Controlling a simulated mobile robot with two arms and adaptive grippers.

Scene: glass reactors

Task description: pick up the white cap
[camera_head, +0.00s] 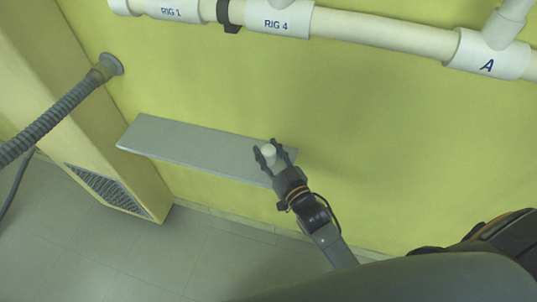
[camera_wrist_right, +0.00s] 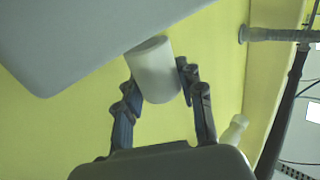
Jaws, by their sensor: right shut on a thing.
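The white cap (camera_head: 268,153) is between the fingers of my right gripper (camera_head: 271,158), at the right end of a grey wall shelf. In the right wrist view the cap (camera_wrist_right: 153,70) looks like a short pale cylinder, and the fingers of my right gripper (camera_wrist_right: 157,86) press on it from both sides. My right gripper is shut on the cap. I cannot tell whether the cap touches the shelf. My left gripper is not in view.
The grey shelf (camera_head: 190,145) is otherwise bare and is fixed to a yellow wall. White pipes (camera_head: 380,35) with labels run above it. A grey corrugated hose (camera_head: 55,112) enters from the left.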

